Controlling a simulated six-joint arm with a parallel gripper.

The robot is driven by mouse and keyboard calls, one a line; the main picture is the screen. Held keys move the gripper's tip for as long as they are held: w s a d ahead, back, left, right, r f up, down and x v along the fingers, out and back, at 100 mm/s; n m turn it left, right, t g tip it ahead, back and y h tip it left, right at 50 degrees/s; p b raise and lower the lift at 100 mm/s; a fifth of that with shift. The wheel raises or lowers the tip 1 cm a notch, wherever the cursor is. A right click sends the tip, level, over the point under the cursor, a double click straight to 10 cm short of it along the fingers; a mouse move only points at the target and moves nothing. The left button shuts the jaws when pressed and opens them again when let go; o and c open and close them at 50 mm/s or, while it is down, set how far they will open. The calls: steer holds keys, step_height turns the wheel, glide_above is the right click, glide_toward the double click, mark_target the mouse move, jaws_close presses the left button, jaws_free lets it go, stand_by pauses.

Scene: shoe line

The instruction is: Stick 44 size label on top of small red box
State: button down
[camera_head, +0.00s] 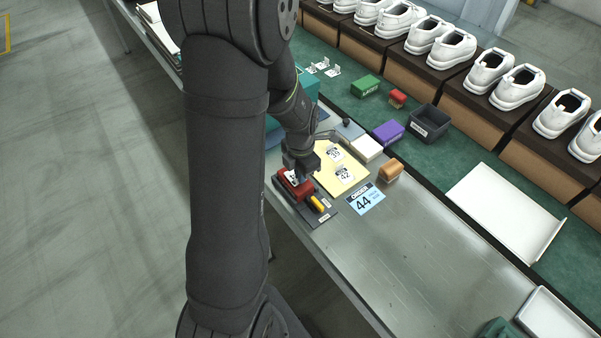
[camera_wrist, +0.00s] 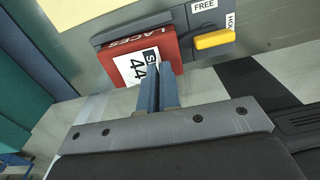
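A red box marked LACES (camera_wrist: 121,46) sits in a dark holder on the bench; in the head view the red box (camera_head: 304,190) is below my gripper. A white label reading SIZE 44 (camera_wrist: 135,67) lies against the top face of the red box, slightly turned to it. My gripper (camera_wrist: 157,75) has its two blue fingers close together at the label's edge and appears shut on the label. In the head view, my gripper (camera_head: 295,176) is over the box and partly hides it and the label. Whether the label is stuck down cannot be seen.
The holder has a yellow lever (camera_wrist: 214,39) beside FREE and HOLD markings. A yellow label sheet (camera_head: 326,181) and a blue order card reading 44 (camera_head: 365,199) lie nearby. An orange box (camera_head: 390,170) and purple box (camera_head: 388,132) stand to the right. The bench's front right is clear.

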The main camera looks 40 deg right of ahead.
steer(key=shift+f, duration=0.4)
stand_by(0.4)
stand_by(0.4)
steer(key=c, duration=1.6)
jaws_free()
steer(key=shift+r, duration=0.15)
step_height(320, 180, up, 17)
steer(key=shift+r, duration=0.1)
step_height(320, 180, down, 18)
steer(key=shift+r, duration=0.25)
